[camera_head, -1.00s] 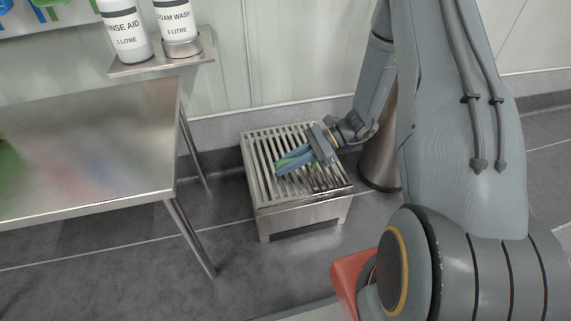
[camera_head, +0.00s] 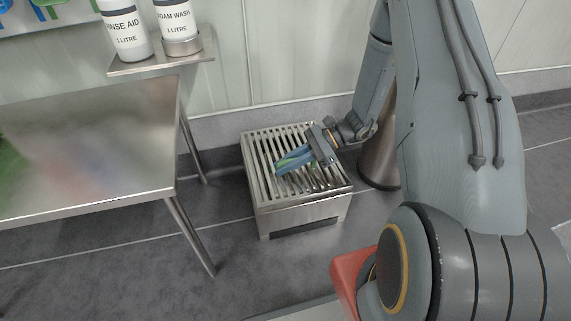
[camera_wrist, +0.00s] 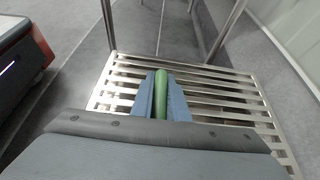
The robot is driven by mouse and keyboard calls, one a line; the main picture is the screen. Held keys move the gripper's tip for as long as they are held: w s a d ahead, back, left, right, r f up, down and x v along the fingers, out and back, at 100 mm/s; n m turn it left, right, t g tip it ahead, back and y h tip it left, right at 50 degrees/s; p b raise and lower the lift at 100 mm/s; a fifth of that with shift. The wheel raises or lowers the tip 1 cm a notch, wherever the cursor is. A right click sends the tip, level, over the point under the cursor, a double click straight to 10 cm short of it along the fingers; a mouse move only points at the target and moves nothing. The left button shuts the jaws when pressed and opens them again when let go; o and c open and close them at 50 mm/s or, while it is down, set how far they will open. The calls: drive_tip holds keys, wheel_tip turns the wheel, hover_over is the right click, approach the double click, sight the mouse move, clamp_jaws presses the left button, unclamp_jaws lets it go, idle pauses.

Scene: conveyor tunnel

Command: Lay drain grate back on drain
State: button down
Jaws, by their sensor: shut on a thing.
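A slatted steel grate-like top (camera_head: 262,160) lies level on a low steel box frame (camera_head: 300,212) on the floor by the wall. The wrist view shows its slats (camera_wrist: 225,88) from above. My gripper (camera_head: 292,161) reaches over the slats from the right, with blue-grey fingers pointing left. The fingers (camera_wrist: 161,92) are shut on a slim green bar (camera_wrist: 161,100), seen between them in the wrist view. I cannot tell whether the green bar is joined to the slats or only lies above them. The drain opening is not visible.
A steel table (camera_head: 90,150) stands at the left, its leg (camera_head: 190,237) near the box frame. A small shelf (camera_head: 160,61) with two white bottles is above. A red-and-dark body (camera_wrist: 22,52) shows in the wrist view's left corner. The floor in front is free.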

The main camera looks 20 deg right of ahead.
drive_tip(key=shift+f+b, duration=0.35)
drive_tip(key=shift+f, duration=0.6)
idle(0.3)
drive_tip(key=c, duration=1.6)
unclamp_jaws()
drive_tip(key=shift+c, duration=0.2)
drive_tip(key=shift+p+v, duration=1.65)
drive_tip(key=shift+v, duration=2.3)
